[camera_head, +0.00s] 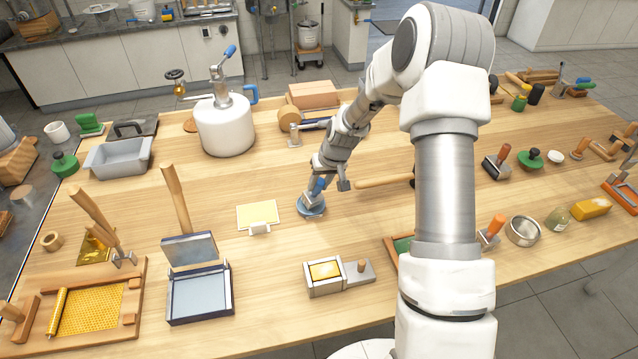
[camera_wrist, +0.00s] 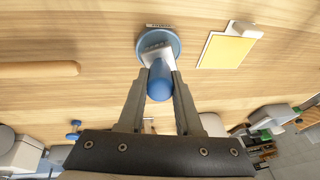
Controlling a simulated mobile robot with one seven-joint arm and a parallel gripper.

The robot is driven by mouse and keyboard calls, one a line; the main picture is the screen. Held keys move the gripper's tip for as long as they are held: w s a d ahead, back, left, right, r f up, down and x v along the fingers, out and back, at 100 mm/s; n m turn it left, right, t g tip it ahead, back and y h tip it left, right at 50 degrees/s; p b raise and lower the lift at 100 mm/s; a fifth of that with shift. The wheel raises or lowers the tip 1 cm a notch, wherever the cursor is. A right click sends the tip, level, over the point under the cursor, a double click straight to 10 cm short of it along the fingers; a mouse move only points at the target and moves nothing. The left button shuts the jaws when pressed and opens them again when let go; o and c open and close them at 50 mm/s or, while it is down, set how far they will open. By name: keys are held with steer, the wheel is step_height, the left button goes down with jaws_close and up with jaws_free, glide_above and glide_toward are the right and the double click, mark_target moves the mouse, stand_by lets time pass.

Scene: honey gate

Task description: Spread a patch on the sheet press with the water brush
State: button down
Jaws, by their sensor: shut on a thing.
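The water brush has a blue handle (camera_wrist: 160,82) and a pale metal collar (camera_wrist: 156,52). My gripper (camera_head: 320,178) is shut on the handle, with one finger on each side in the wrist view (camera_wrist: 160,85). The brush's lower end is over or in a round blue dish (camera_head: 311,208) on the table; the contact is hard to make out. The dish also shows in the wrist view (camera_wrist: 174,42). The sheet press (camera_head: 201,318) stands open to the left of my gripper, its lid (camera_head: 190,249) raised and its long wooden handle (camera_head: 176,198) pointing up.
A yellow sheet on a white card (camera_head: 258,214) lies between the dish and the press. A small metal mould (camera_head: 324,275) with yellow inside is in front. A wooden rod (camera_head: 382,183) lies right of my gripper. A white tank (camera_head: 225,127) stands behind.

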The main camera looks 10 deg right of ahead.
steer(key=shift+r+p, duration=1.7)
steer(key=shift+r, duration=1.8)
steer(key=s+a+r, duration=0.1)
steer(key=s, duration=1.2)
steer(key=shift+s+a, duration=0.4)
steer(key=shift+a+r, duration=0.1)
